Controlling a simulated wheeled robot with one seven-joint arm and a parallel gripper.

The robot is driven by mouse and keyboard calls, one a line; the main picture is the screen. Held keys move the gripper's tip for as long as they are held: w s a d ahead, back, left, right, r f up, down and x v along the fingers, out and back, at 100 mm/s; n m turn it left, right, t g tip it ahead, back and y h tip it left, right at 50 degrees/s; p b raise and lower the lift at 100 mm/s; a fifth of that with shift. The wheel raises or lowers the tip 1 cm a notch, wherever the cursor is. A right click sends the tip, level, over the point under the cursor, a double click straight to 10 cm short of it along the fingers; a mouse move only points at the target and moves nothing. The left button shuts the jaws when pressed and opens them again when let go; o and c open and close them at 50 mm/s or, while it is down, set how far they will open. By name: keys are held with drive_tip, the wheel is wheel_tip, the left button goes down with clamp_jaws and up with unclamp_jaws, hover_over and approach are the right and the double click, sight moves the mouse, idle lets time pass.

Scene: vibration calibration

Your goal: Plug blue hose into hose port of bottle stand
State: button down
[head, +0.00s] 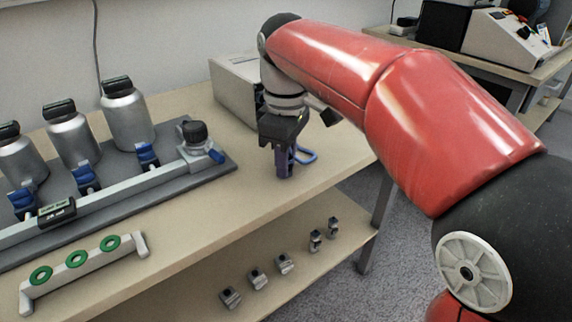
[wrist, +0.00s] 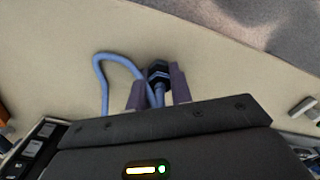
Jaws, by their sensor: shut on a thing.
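My gripper (wrist: 159,93) points down over the right part of the table in the wrist view, its two purple fingers shut on the dark end fitting of the blue hose (wrist: 101,70). The hose loops out to the left of the fingers. In the head view my gripper (head: 284,170) is low over the table, and a loop of the blue hose (head: 304,155) shows to its right. The bottle stand (head: 222,165) is the dark grey base at left, apart from my gripper. It carries silver bottles (head: 127,118) with black caps. I cannot tell which part is its hose port.
A light box-shaped device (head: 232,88) stands behind my gripper. A white rack with green rings (head: 82,261) lies at the table's front left. Several small metal parts (head: 284,264) sit on the lower shelf. The tabletop between stand and gripper is clear.

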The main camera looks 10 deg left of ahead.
drive_tip(key=shift+r+p, duration=2.5)
drive_tip(key=shift+r, duration=0.05)
